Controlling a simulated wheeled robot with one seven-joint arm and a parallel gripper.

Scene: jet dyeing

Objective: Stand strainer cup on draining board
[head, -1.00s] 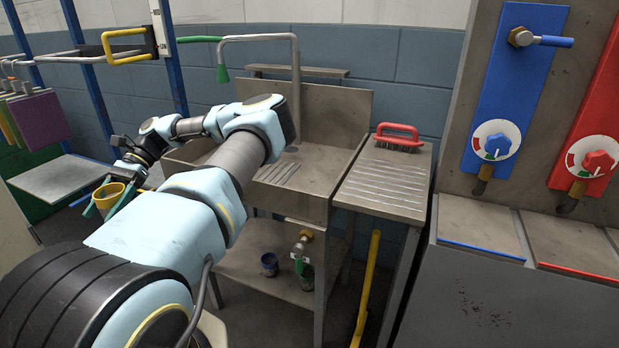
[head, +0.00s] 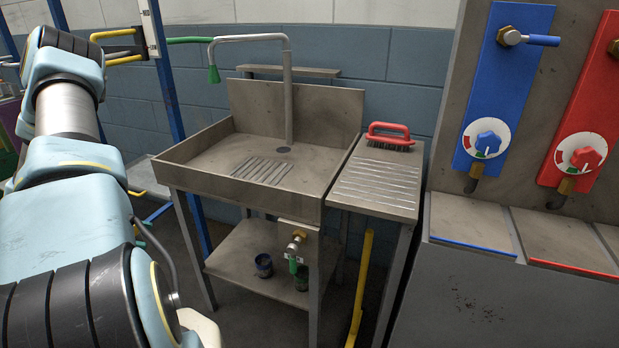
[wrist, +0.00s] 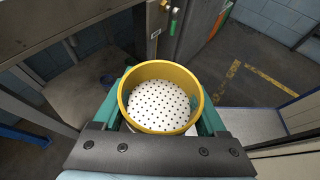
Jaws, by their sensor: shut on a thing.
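The strainer cup (wrist: 161,98) has a yellow rim and a white perforated bottom. It sits between the green fingers of my gripper (wrist: 163,112) in the wrist view, and the gripper is shut on it. The wrist view looks down into the cup, which is clear of any surface around it. In the head view my gripper and the cup are out of sight. The draining board (head: 372,190) is the ribbed metal shelf to the right of the sink, with a red-handled brush (head: 390,137) at its back end.
The metal sink (head: 250,160) with a tall tap (head: 288,90) stands left of the draining board. Two small dark pots (head: 264,265) sit on its lower shelf. Blue (head: 503,90) and red valve panels stand at the right. The board's front and middle are bare.

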